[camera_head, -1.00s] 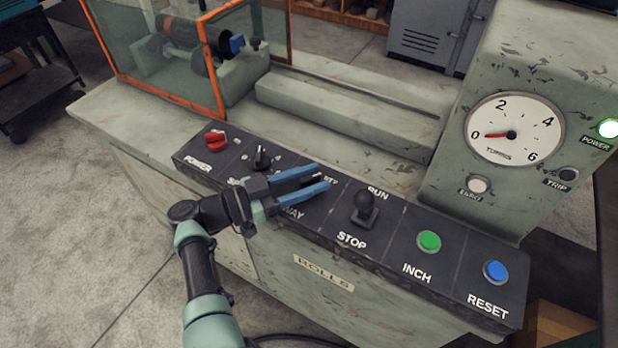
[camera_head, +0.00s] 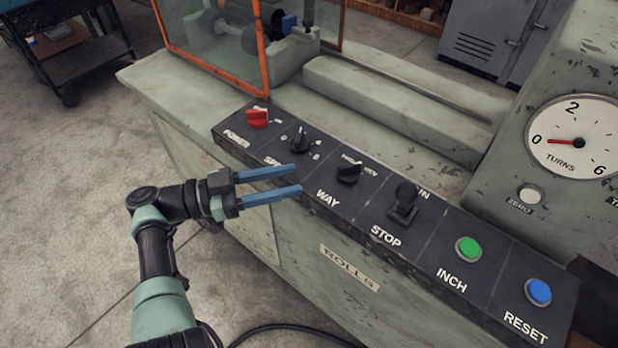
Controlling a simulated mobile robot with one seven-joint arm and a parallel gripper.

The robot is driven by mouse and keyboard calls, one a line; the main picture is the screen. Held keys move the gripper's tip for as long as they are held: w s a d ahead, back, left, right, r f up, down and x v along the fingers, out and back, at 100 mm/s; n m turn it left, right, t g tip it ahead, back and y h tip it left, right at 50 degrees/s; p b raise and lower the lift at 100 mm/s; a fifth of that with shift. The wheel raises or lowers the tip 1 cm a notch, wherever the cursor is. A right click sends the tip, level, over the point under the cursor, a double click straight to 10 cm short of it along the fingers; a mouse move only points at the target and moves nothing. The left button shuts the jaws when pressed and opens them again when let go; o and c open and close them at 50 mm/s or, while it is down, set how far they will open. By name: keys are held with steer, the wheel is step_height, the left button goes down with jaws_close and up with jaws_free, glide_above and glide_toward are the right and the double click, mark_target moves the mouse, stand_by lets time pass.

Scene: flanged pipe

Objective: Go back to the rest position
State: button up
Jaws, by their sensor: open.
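My gripper (camera_head: 298,182) is open, its two blue fingers apart with nothing between them. It is at the left of the picture, in front of the dark control panel (camera_head: 365,262), with its fingertips pointing right toward the WAY knob (camera_head: 348,173). The fingers overlap the panel's front edge in the picture. They show apart from the WAY knob. My arm reaches up from the bottom left.
The panel carries a red POWER knob (camera_head: 257,117), a black speed knob (camera_head: 299,139), a STOP lever (camera_head: 404,203), a green INCH button (camera_head: 468,249) and a blue RESET button (camera_head: 538,292). A dial (camera_head: 575,137) reads near 0. Open floor (camera_head: 70,190) lies left.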

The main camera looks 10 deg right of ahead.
steer(key=shift+a, duration=0.5)
